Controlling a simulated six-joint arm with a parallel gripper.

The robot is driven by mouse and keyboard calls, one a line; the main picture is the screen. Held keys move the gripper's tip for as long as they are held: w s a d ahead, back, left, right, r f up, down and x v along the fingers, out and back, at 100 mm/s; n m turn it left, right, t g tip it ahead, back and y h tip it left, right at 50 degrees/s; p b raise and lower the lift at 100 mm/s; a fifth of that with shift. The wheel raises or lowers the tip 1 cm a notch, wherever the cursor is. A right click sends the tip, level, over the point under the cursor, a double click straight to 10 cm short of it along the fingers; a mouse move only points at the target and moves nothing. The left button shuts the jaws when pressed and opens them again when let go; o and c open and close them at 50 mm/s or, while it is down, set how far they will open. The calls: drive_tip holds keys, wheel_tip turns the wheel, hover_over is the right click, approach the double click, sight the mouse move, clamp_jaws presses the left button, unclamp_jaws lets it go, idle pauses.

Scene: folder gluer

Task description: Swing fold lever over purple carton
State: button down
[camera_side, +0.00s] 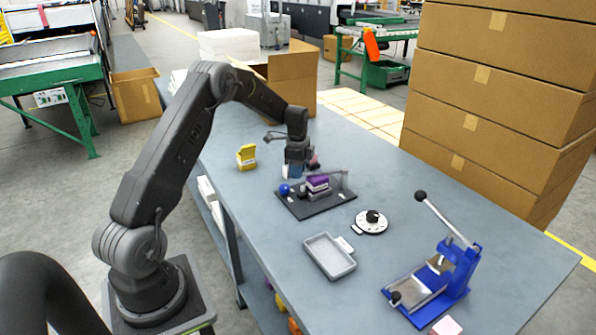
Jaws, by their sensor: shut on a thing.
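The purple carton (318,182) sits on a dark fixture plate (318,206) near the middle of the workbench. A thin grey bar, which looks like the fold lever (329,174), runs just above the carton from a post at the plate's right side towards my gripper. My gripper (294,172) points down at the plate's back left, beside the carton. It is shut on what appears to be the lever's free end; the grip itself is small and partly hidden. A blue ball (284,189) shows at the plate's left, below my gripper.
A yellow object (246,157) stands to the left. A round white dial (371,221), a grey tray (329,256) and a blue lever press (438,280) lie to the front right. An open cardboard box (291,82) stands behind. Stacked boxes (490,120) rise beyond the right edge.

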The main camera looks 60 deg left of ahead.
drive_tip(key=shift+d, duration=0.15)
drive_tip(key=c, duration=1)
unclamp_jaws()
drive_tip(key=shift+o, duration=0.2)
wheel_tip(320, 180, up, 14)
drive_tip(key=s+d+r+n+t, duration=0.1)
drive_tip(key=s+d+r+n, duration=0.1)
drive_tip(key=s+d+r, duration=0.6)
drive_tip(key=s+d+r+n+t, duration=0.2)
drive_tip(key=d+r, duration=0.1)
drive_tip(key=d, duration=0.8)
drive_tip(key=s+d+f+n+t, duration=0.1)
drive_tip(key=s+d+n, duration=0.1)
drive_tip(key=s+d, duration=0.3)
drive_tip(key=s+d+f+n+t, duration=0.1)
drive_tip(key=s+d+f+n, duration=0.1)
drive_tip(key=s+d, duration=0.4)
drive_tip(key=s+n, duration=0.1)
drive_tip(key=s, duration=0.4)
drive_tip(key=shift+s+d+t, duration=0.2)
drive_tip(key=shift+d+t, duration=0.05)
drive_tip(key=shift+t, duration=0.05)
